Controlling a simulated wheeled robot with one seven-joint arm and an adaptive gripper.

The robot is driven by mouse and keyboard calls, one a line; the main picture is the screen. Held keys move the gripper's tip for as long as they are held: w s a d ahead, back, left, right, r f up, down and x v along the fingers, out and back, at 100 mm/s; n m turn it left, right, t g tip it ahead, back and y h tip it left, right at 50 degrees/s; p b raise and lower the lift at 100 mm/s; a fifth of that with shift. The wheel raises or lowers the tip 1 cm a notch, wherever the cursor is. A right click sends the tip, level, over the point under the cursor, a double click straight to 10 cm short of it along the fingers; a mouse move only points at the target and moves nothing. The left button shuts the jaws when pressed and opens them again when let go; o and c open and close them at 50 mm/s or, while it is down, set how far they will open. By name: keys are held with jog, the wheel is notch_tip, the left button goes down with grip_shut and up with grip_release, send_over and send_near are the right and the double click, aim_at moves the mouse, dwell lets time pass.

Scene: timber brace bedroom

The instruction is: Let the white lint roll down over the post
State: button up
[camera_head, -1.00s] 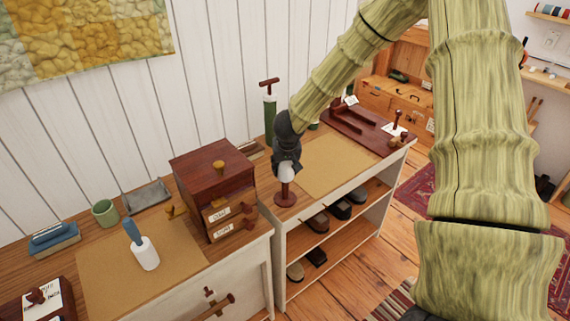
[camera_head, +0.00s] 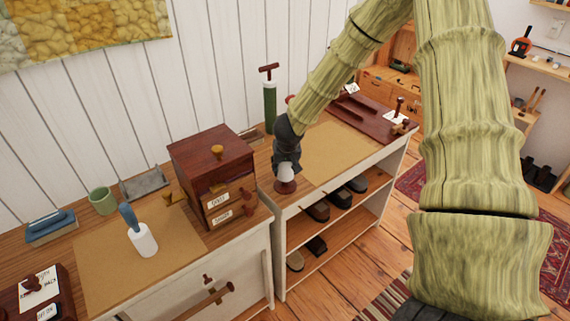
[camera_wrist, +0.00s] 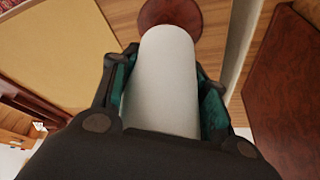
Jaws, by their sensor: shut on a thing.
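My gripper (camera_head: 287,165) is shut on the white lint roll (camera_head: 286,174) above the front edge of the right-hand cabinet. In the wrist view the roll (camera_wrist: 163,85) sits between the two teal-padded fingers of my gripper (camera_wrist: 163,75). The roll's lower end is just above the round dark-red base (camera_head: 284,187) of the post, and the base also shows past the roll's far end in the wrist view (camera_wrist: 185,15). The post's shaft is hidden by the roll; I cannot see whether the roll touches the base.
A dark-red drawer box (camera_head: 212,165) stands close on the left. A green cylinder with a T-handle (camera_head: 269,105) stands behind. The right mat (camera_head: 335,150) is clear.

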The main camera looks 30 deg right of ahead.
jog(key=shift+f+b, duration=0.55)
jog(key=shift+f, duration=0.8)
jog(key=o, duration=1.1)
jog(key=v, duration=1.2)
